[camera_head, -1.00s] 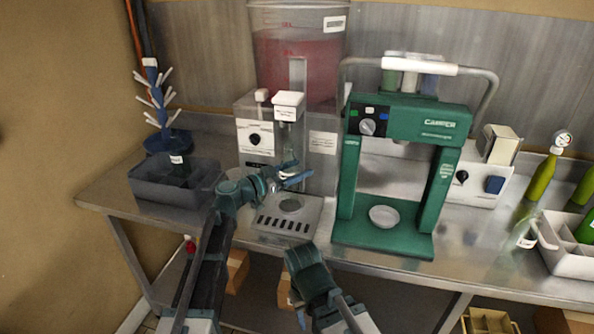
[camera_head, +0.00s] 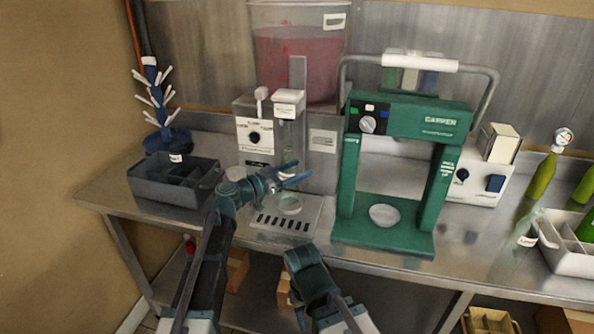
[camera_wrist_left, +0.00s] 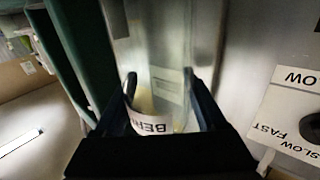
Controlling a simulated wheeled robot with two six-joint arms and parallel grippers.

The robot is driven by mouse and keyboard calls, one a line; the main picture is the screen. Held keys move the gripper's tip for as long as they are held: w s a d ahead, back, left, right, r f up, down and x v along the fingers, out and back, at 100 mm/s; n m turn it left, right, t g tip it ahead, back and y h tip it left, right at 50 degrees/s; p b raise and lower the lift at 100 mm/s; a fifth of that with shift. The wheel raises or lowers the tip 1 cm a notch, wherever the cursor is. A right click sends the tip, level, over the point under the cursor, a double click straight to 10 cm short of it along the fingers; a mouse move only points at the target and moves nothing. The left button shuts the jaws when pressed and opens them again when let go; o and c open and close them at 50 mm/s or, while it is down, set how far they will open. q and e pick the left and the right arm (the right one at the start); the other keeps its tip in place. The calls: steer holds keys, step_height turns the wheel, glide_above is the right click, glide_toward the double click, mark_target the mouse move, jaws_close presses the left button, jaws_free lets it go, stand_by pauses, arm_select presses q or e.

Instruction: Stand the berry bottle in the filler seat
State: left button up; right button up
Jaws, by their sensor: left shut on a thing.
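My left gripper (camera_head: 290,178) is shut on the clear glass berry bottle (camera_head: 289,141), in front of the filler. In the left wrist view the bottle (camera_wrist_left: 168,45) stands between the two dark fingers (camera_wrist_left: 160,88), its white label partly readable. The bottle is roughly upright below the white filler head (camera_head: 288,98). The round filler seat (camera_head: 290,204) is below the gripper on the slotted drip tray (camera_head: 283,225). A pale greenish glass shape shows at the seat; I cannot tell whether the bottle rests on it. My right arm is low in front, its fingers unclear.
The green capper frame (camera_head: 380,233) stands close right of the filler. A dark divided crate (camera_head: 160,190) and a blue drying rack (camera_head: 165,135) are at left. Green bottles (camera_head: 541,178) and a pale crate (camera_head: 560,258) are at right.

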arm_select(q)
steer(key=shift+f+b, duration=0.7)
steer(key=shift+f, duration=0.05)
stand_by(1.2)
steer(key=o, duration=1.6)
steer(key=shift+c, duration=0.2)
steer(key=v, duration=1.3)
steer(key=shift+s+a, duration=0.2)
steer(key=shift+a, duration=0.15)
steer(key=s+a+p, duration=0.1)
steer(key=s+a, duration=0.3)
steer(key=s, duration=0.8)
steer(key=shift+s+r, duration=0.2)
steer(key=shift+r, duration=0.25)
